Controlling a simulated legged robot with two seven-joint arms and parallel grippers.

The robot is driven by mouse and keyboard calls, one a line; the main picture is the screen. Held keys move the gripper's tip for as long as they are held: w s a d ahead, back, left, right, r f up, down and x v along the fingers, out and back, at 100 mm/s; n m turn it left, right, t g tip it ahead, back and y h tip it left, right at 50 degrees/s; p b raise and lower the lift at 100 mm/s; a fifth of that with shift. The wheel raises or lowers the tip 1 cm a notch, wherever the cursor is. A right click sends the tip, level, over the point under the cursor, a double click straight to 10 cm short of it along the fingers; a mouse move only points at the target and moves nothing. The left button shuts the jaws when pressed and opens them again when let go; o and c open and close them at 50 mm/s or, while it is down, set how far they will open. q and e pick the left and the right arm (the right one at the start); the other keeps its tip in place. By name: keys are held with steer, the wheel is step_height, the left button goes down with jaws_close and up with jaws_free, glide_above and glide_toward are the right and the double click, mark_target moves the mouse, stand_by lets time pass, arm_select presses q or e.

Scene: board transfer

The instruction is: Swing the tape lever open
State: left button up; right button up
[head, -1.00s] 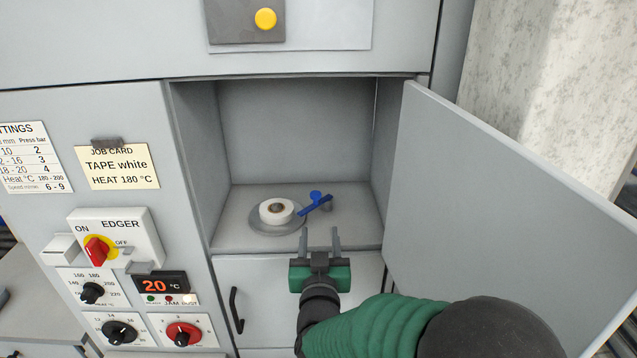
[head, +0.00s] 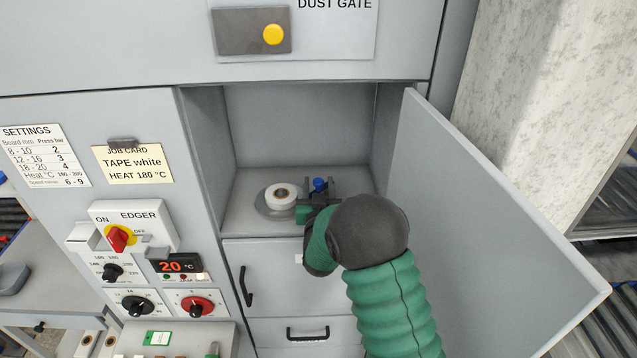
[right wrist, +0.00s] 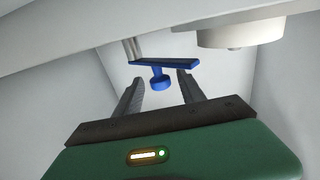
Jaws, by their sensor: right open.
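The blue tape lever (head: 319,184) stands inside the open compartment, right of the white tape roll (head: 281,196). My right gripper (head: 321,194) is in the compartment at the lever, and my wrist partly hides both. In the right wrist view the blue lever (right wrist: 178,64) is a flat bar with a round knob (right wrist: 160,83). The open fingers (right wrist: 160,90) stand on either side of the knob, with visible gaps, so it is not gripped. My left gripper is not in view.
The compartment door (head: 480,210) stands open to the right, close to my right arm. The compartment's back is clear. Left of the opening are the edger switch (head: 118,238), dials and a job card (head: 133,163). A drawer handle (head: 307,334) sits below.

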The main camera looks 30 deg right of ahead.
steer(key=shift+a, duration=0.15)
steer(key=shift+s+a+r, duration=0.1)
steer(key=shift+a, duration=0.05)
steer(key=c, duration=0.4)
jaws_close()
stand_by(0.6)
